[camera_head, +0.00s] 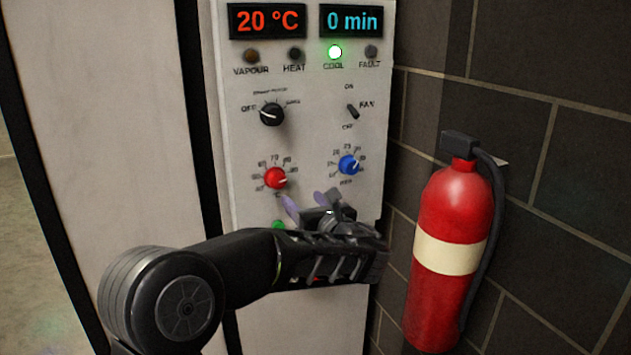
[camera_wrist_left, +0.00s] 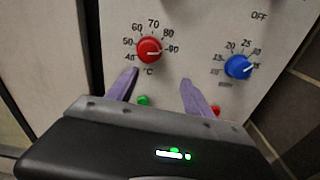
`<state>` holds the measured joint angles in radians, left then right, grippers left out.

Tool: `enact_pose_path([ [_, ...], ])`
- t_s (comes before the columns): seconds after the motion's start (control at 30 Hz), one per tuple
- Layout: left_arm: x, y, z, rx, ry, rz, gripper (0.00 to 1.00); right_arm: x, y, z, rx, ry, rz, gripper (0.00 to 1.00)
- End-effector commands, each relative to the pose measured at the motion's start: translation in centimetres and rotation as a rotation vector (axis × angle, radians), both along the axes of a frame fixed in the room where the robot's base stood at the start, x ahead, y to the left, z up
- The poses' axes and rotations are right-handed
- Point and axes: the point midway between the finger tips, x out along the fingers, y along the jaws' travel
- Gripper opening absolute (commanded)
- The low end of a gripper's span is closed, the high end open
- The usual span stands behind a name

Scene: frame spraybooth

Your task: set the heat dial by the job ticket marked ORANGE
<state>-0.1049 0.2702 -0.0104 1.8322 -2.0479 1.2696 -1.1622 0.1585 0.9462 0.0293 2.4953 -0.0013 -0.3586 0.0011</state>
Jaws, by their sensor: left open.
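The heat dial is a red knob (camera_head: 275,178) on the control panel, with a scale marked in °C. In the left wrist view the red knob (camera_wrist_left: 149,50) has its white pointer turned right, close to the 90 mark. My left gripper (camera_head: 312,203) is open and empty, just below the red knob and a little to its right. In the left wrist view its two purple fingers (camera_wrist_left: 158,82) point up at the panel, spread apart below the knob and not around it. The ORANGE job ticket and my right gripper are not in view.
A blue minutes knob (camera_head: 349,165) is right of the red one. A black rotary switch (camera_head: 271,114) and FAN toggle (camera_head: 352,111) sit above. Green (camera_wrist_left: 143,101) and red (camera_wrist_left: 215,111) buttons are below. Displays read 20 °C (camera_head: 267,21) and 0 min (camera_head: 352,21). A fire extinguisher (camera_head: 452,215) hangs right.

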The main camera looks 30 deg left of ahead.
Motion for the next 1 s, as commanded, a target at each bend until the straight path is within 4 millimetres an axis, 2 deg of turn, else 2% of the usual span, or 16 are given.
enact_pose_path([
  [0.1, -1.0, 0.7, 1.4, 0.099, 0.044, 0.045, 0.60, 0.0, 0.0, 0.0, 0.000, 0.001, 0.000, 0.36],
  [0.63, -0.9, 1.2, 1.4, 0.120, 0.080, 0.055, 0.60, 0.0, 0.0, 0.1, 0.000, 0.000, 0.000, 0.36],
  [0.77, -0.2, 2.4, 1.4, 0.119, 0.081, 0.055, 0.60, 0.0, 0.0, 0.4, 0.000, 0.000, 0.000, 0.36],
  [1.0, 1.7, 5.6, 1.4, 0.119, 0.081, 0.056, 0.60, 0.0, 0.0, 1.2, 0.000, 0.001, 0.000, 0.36],
])
